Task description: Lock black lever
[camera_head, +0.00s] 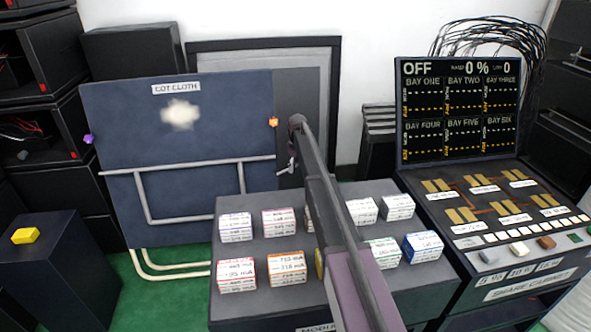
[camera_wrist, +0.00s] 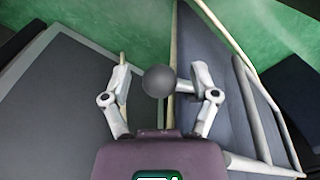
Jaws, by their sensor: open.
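A dark round knob (camera_wrist: 159,81), which looks like the end of the black lever, shows in the wrist view. It sits between the two fingers of my gripper (camera_wrist: 162,92), with a visible gap on either side. My gripper is open. In the head view, my arm reaches away over the middle, and a small part of my gripper (camera_head: 289,165) shows beside the right edge of the blue panel. The knob is hidden there, so I cannot tell the lever's angle.
The blue panel (camera_head: 200,105) carries a purple knob (camera_head: 88,139), an orange knob (camera_head: 273,122) and pale rails. A dark bench (camera_head: 225,300) with several labelled blocks stands in front. A control console (camera_head: 450,225) is right. A yellow block (camera_head: 26,236) sits left.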

